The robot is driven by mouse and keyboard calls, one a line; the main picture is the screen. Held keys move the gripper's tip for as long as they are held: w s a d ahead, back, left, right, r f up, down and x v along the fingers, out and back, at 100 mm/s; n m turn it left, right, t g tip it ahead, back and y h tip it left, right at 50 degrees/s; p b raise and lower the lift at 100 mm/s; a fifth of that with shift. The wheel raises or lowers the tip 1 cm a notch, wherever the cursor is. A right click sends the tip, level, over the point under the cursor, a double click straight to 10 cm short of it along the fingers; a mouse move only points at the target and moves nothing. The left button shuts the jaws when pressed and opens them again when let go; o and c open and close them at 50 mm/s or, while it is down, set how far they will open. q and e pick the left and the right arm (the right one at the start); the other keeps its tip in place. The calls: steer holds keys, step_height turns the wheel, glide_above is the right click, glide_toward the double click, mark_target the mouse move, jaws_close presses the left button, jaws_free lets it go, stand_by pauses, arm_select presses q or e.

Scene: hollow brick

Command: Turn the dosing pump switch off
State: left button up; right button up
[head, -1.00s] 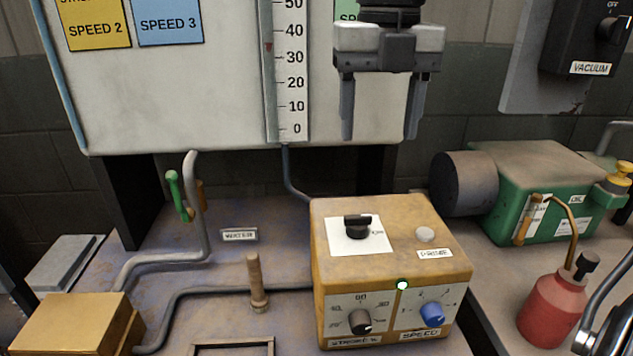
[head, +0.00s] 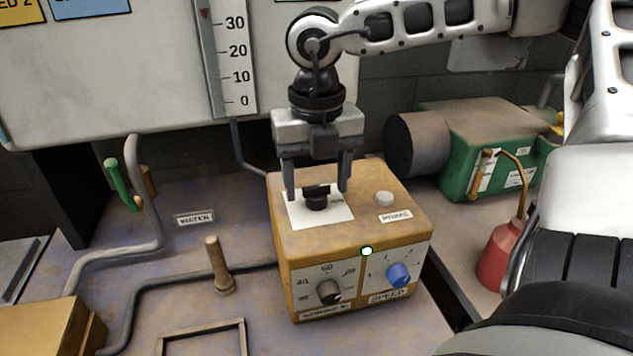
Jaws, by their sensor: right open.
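The yellow dosing pump box (head: 350,226) stands on the bench in the middle of the head view. On its top is a black rotary switch (head: 316,201) on a white plate (head: 338,213). A green-white lamp (head: 366,251) glows on its front edge. My right gripper (head: 317,194) is open, pointing down, with its fingers on either side of the switch, apart from it as far as I can see. The switch's bar lies roughly crosswise between the fingers. My left gripper is not in view.
A white prime button (head: 384,199) is right of the switch. The front carries a black stroke knob (head: 329,292) and a blue speed knob (head: 398,275). A green motor unit (head: 490,150) and red oil can (head: 500,255) stand right. A wooden peg (head: 219,265) stands left.

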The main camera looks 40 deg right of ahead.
steer(key=shift+f, duration=0.5)
steer(key=c, duration=1)
